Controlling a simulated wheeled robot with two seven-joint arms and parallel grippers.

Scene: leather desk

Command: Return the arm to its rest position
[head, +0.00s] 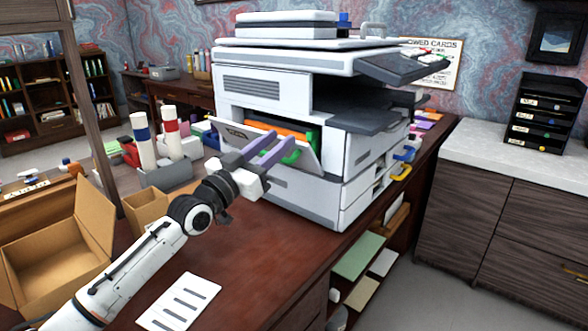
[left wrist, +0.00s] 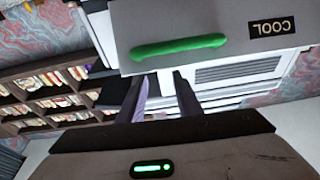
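My left arm (head: 135,262) reaches in from the lower left over the desk. My left gripper (head: 284,138) is in front of the printer (head: 265,90), by its tilted-out front panel (head: 305,151). Its two purple-grey fingers are apart with nothing seen between them. In the left wrist view the fingers (left wrist: 162,85) also show a gap. A green handle (left wrist: 178,46) on a grey panel marked COOL lies just beyond the fingertips; I cannot tell whether they touch. My right gripper is not in view.
The reddish desk (head: 240,245) carries an open cardboard box (head: 55,250), a paper sheet (head: 180,303) and a grey holder (head: 170,178) with white rolls. Below the desk are shelves with papers (head: 358,254). A grey-topped cabinet (head: 500,160) stands at right. The desk's front middle is mostly clear.

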